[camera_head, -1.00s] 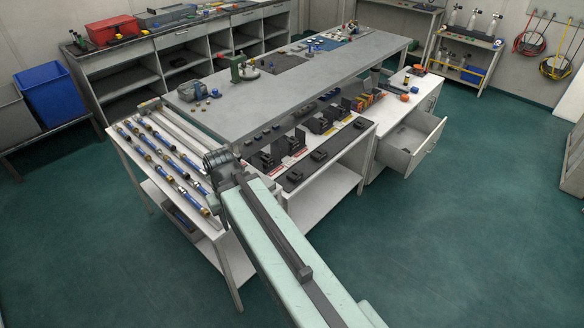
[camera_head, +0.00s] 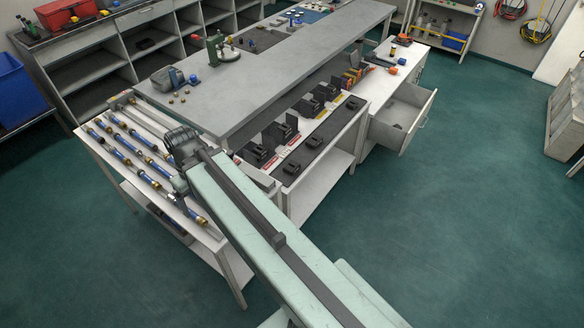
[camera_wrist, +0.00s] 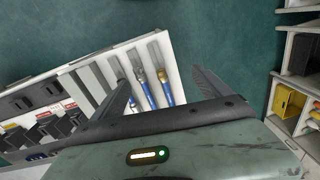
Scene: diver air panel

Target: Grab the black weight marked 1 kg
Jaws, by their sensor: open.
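Several small black blocks stand on a dark strip along the white bench in the head view: a near one (camera_head: 292,167), a middle one (camera_head: 318,142) and a far one (camera_head: 352,104). Larger black pieces (camera_head: 258,152) stand behind them. I cannot read any 1 kg mark, so I cannot tell which is the weight. Black pieces also show at the left of the wrist view (camera_wrist: 52,88). My gripper (camera_wrist: 163,84) is open and empty in the wrist view, its fingers spread above blue-and-brass fittings (camera_wrist: 145,88). In the head view its fingers are hard to make out.
A white rack of blue fittings (camera_head: 125,150) lies left of and under my arm. The long grey table (camera_head: 270,75) is behind the black pieces. An open drawer (camera_head: 402,118) juts out at the right. Green floor (camera_head: 470,220) is free at the right.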

